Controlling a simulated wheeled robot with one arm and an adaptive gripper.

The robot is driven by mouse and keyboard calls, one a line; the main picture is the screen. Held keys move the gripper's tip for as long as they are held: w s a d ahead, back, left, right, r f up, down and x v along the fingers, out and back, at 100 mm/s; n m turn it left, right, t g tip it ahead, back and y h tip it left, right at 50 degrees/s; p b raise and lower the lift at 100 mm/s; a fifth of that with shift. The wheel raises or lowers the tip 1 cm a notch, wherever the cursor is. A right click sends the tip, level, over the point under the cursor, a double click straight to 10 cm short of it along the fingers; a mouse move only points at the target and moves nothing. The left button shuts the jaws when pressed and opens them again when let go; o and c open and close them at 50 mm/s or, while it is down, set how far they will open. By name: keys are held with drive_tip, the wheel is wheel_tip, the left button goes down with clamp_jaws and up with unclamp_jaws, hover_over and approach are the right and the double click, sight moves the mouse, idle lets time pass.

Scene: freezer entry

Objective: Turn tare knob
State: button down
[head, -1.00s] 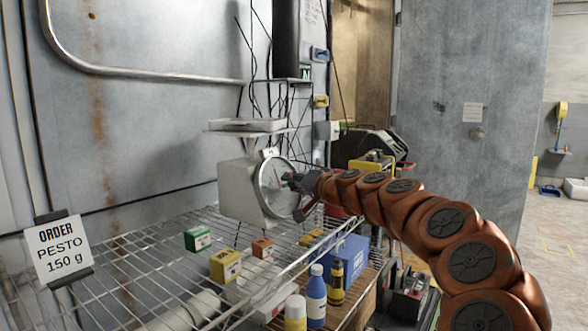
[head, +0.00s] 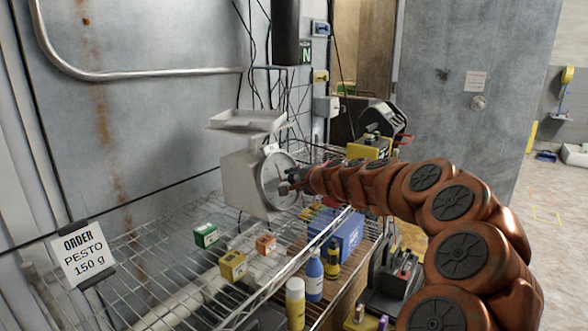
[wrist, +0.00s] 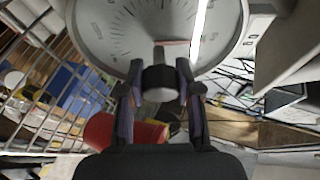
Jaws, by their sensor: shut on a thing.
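A light grey dial scale (head: 240,181) stands on the wire shelf, with a flat weighing pan (head: 247,121) on top and its round dial (head: 271,187) facing right. My gripper (head: 289,182) is at the front of the dial. In the wrist view, the dial (wrist: 112,30) fills the top, with a bright glare streak across its right part. The dark tare knob (wrist: 160,83) sits in front of the dial's lower part. The fingers of my gripper (wrist: 160,92) are shut on it, one on each side. The knob's turn angle cannot be read.
An order sign (head: 84,256) reads "PESTO 150 g". Small green (head: 205,235), yellow (head: 233,265) and orange (head: 265,244) boxes lie on the wire shelf (head: 150,262). A blue box (head: 337,232) and bottles (head: 314,275) stand below my arm. Open floor lies at the right.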

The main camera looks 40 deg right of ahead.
drive_tip(key=shift+m+p, duration=0.3)
drive_tip(key=shift+p, duration=0.05)
idle(0.3)
drive_tip(key=c, duration=0.8)
unclamp_jaws()
drive_tip(key=shift+o, duration=0.2)
drive_tip(key=v, duration=1.2)
drive_tip(key=shift+r, duration=0.1)
